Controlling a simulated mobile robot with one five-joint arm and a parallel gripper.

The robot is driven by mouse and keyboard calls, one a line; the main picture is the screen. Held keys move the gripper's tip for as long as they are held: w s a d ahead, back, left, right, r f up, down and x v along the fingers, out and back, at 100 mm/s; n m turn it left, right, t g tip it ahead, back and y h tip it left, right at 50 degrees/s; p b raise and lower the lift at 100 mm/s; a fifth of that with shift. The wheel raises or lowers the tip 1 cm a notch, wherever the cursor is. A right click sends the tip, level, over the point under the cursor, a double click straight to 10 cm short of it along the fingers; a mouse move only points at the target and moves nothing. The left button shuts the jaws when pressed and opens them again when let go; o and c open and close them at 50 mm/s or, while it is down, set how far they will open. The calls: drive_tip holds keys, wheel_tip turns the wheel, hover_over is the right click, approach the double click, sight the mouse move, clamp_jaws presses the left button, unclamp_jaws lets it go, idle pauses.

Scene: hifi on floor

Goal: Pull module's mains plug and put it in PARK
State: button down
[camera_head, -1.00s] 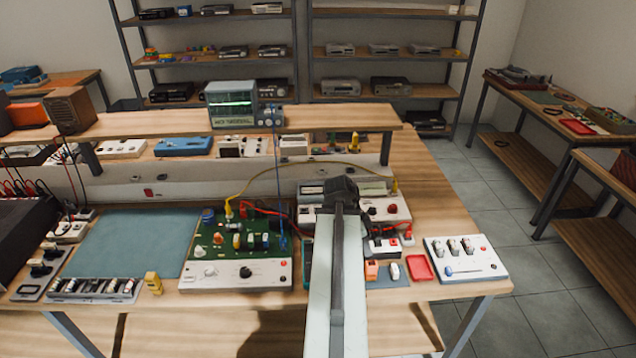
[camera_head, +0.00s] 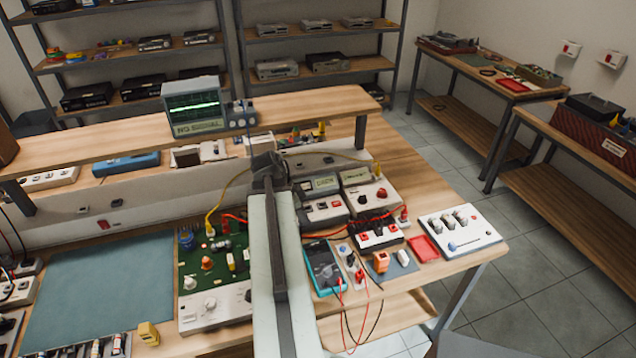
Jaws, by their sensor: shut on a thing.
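The module that seems meant is a green circuit board (camera_head: 206,273) with a white front panel (camera_head: 203,310), left of my arm. My gripper (camera_head: 264,163) is at the far end of my pale arm, near the bench's back, left of the grey meters. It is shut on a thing. My arm and the dark gripper body hide the fingertips, so the held thing cannot be made out. Yellow and red leads with plugs rise from the board's back. My arm covers the board's right edge. No mains plug or PARK label can be told apart.
Two grey meters (camera_head: 322,205) stand right of my gripper. A raised shelf with an oscilloscope (camera_head: 197,106) stands behind. The blue-green mat (camera_head: 85,285) is bare.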

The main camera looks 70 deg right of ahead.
drive_tip(key=d+r+p, duration=0.2)
drive_tip(key=d, duration=1.4)
drive_tip(key=b, duration=0.5)
hover_over(326, 203)
drive_tip(key=a, duration=0.1)
drive_tip(key=f, duration=0.3)
drive_tip(key=w+f, duration=0.1)
drive_tip(key=f, duration=0.1)
drive_tip(key=shift+f+b, duration=1)
drive_tip(key=shift+b, duration=0.1)
idle(0.3)
drive_tip(key=c, duration=1.3)
unclamp_jaws()
drive_tip(key=shift+o, duration=0.2)
drive_tip(key=p+v, duration=0.7)
drive_tip(key=v, duration=0.1)
